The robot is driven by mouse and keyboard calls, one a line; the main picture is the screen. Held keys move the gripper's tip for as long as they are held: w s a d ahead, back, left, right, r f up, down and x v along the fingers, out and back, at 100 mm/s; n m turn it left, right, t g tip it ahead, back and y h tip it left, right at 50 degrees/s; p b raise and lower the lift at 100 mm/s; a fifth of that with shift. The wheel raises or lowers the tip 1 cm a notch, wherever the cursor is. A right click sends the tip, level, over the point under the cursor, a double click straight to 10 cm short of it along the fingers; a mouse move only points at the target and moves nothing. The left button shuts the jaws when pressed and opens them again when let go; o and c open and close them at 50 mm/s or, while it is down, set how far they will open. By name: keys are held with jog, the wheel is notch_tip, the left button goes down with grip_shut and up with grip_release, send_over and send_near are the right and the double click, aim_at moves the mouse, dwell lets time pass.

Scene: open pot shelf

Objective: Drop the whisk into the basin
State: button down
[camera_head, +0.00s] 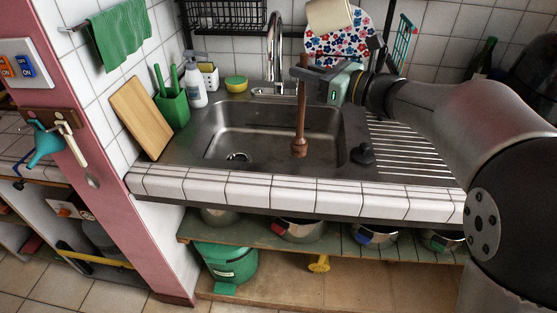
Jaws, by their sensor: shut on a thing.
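The whisk (301,112) is a brown wooden stick with a knobbed lower end. It hangs almost upright from my gripper (308,74), which is shut on its upper part. In the head view, its knob shows against the right part of the steel basin (222,120). I cannot tell how far the knob is above the basin floor. The basin is set in the tiled counter, with a round drain at its left. My arm comes in from the right, over the drainboard.
The faucet (275,50) rises behind the basin, close left of the whisk. A dark stopper (363,154) lies at the basin's right rim, beside the ridged drainboard (405,150). A soap bottle (195,85), green holder (173,105) and cutting board (140,118) stand at left.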

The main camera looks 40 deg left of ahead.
jog(key=w+a+f+p, duration=0.2)
jog(key=w+a+f, duration=0.1)
jog(key=a+f, duration=0.2)
jog(key=w+a+f+t+p, duration=0.1)
jog(key=w+a+f+p, duration=0.1)
jog(key=a+f, duration=0.3)
notch_tip(320, 180, down, 3)
jog(key=shift+w+a+m, duration=0.2)
jog(key=shift+w+m, duration=0.1)
jog(key=shift+w, duration=0.45)
jog(key=shift+f+b, duration=0.65)
jog(key=shift+b, duration=0.65)
jog(key=shift+r, duration=0.1)
jog(key=c, duration=1.4)
grip_release()
jog(key=shift+c, duration=0.2)
